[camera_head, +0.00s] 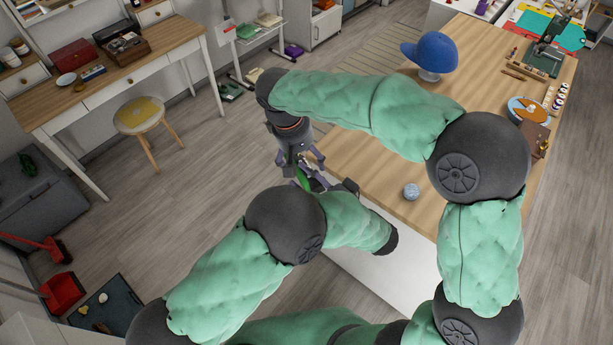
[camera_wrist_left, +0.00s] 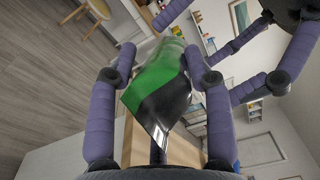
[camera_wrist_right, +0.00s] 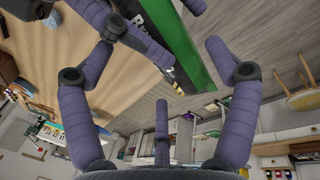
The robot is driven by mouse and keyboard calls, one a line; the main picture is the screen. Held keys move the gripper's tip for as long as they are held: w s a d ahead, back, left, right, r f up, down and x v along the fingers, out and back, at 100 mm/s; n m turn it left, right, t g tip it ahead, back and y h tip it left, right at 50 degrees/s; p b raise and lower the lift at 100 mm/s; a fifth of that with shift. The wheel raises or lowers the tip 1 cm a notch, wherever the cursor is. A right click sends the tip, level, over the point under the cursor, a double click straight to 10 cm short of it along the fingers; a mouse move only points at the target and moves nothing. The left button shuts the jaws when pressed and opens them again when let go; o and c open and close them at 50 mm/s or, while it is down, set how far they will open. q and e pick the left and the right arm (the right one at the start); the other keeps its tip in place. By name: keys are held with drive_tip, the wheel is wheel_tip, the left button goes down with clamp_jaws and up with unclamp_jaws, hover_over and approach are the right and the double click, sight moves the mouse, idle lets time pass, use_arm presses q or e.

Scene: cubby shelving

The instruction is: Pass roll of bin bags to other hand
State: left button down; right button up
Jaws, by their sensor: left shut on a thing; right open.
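The roll of bin bags (camera_wrist_left: 155,88), green and black, sits between the purple fingers of my left gripper (camera_wrist_left: 160,62), which is shut on it. The roll also shows in the right wrist view (camera_wrist_right: 188,42), and in the head view only a small green part (camera_head: 317,181) shows. My right gripper (camera_wrist_right: 160,52) is open, with its fingers spread and the roll beyond and partly between their tips. In the head view my right gripper (camera_head: 300,160) reaches down just above the roll. My arms hide much of both grippers there.
A desk (camera_head: 105,85) and a yellow-topped stool (camera_head: 141,115) stand at the left. Open floor lies between them.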

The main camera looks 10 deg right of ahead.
drive_tip(key=v, duration=1)
drive_tip(key=shift+r, duration=0.1)
